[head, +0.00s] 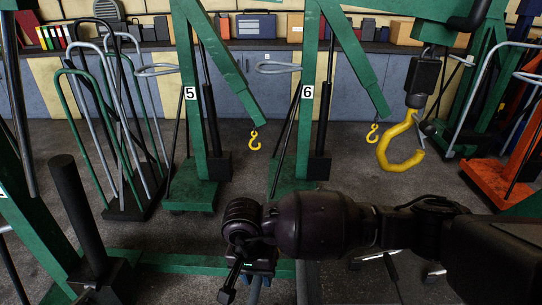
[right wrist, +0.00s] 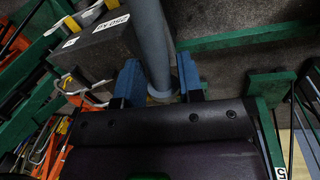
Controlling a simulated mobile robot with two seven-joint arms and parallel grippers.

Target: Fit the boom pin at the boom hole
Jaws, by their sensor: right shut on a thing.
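My right gripper (head: 250,274) reaches in from the right in the head view and points down over the floor, low in the middle. In the right wrist view its two blue fingers (right wrist: 159,82) are shut on a grey rod (right wrist: 155,45) with a ring-like collar near the fingertips. I cannot tell for sure whether this rod is the boom pin. A small grey-blue part of it seems to show below the gripper in the head view. No boom hole can be made out in either view. My left gripper is not in view.
Green hoists marked 5 (head: 194,120) and 6 (head: 309,120) stand behind, with small yellow hooks. A large yellow hook (head: 398,145) hangs at the right. A black upright cylinder (head: 72,205) stands at the left. A grey block marked 250 KG (right wrist: 92,52) is beside the rod.

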